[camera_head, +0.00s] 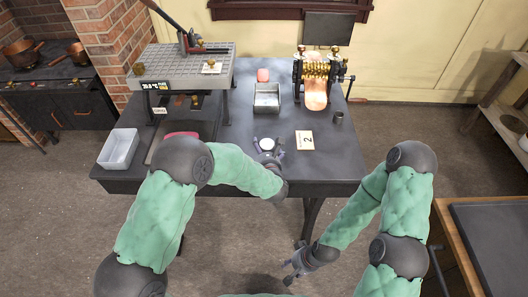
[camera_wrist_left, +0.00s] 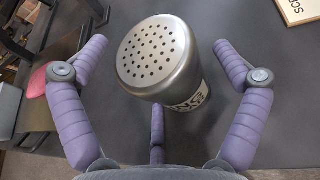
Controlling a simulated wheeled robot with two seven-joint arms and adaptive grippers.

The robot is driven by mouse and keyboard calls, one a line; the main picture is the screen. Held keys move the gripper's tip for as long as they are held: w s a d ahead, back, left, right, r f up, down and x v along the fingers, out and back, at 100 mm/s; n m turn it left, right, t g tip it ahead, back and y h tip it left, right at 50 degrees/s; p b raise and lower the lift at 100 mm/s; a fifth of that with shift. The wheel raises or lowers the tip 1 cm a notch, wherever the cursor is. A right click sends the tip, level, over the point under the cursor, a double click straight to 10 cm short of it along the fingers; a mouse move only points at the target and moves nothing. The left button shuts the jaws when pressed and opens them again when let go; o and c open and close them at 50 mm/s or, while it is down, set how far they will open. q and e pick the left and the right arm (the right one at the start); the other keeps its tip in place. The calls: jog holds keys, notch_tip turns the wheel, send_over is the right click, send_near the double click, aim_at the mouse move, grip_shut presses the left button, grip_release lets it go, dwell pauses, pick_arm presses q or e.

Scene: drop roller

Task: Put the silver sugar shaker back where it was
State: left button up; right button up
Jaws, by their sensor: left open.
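The silver sugar shaker (camera_wrist_left: 165,60) stands on the dark table, its perforated lid facing up in the left wrist view, with part of a printed label showing on its side. In the head view the shaker (camera_head: 267,144) is a small pale round top near the table's front edge. My left gripper (camera_head: 268,146) is open around it, with fingers (camera_wrist_left: 158,75) spread on both sides and apart from it. My right gripper (camera_head: 291,273) hangs low in front of the table, away from the shaker; its fingers are too small to read.
A metal tray (camera_head: 267,107), a brass roller machine (camera_head: 316,75) and a dark cup (camera_head: 338,117) stand farther back. A grey slotted stand (camera_head: 185,70) and a white bin (camera_head: 119,149) are at left.

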pick_arm(q)
jog(key=shift+r, duration=0.1)
jog(key=shift+s+r+p, duration=0.15)
jog(key=shift+s+p, duration=0.05)
jog(key=shift+p, duration=0.1)
jog(key=p+v, duration=0.3)
jog(key=v, duration=0.9)
jog(key=s+a+f+n+g+y, duration=0.1)
jog(key=s+a+f+n+g, duration=0.25)
jog(key=f, duration=0.25)
jog(key=s+a+f+n+g+y, duration=0.1)
jog(key=s+a+f+n+g, duration=0.15)
jog(key=a+f, duration=0.3)
jog(key=s+d+f+n+g+h, duration=0.1)
jog(key=s+f+n+g+h, duration=0.4)
jog(key=s+n, duration=0.45)
jog(key=s+d+f+n+g+h, duration=0.1)
jog(key=s+f+n+g+h, duration=0.1)
jog(key=s+f+n+g, duration=0.55)
jog(key=a+n+t, duration=0.1)
jog(key=n+t, duration=0.1)
jog(key=n, duration=0.2)
jog(key=a+f+n+t, duration=0.1)
jog(key=n, duration=0.4)
jog(key=a+f+n+t+h, duration=0.1)
jog(key=a+n+t, duration=0.1)
jog(key=n, duration=0.2)
jog(key=shift+w+n+t+b, duration=0.3)
jog(key=shift+w+n+t, duration=0.05)
jog(key=shift+w+n, duration=0.05)
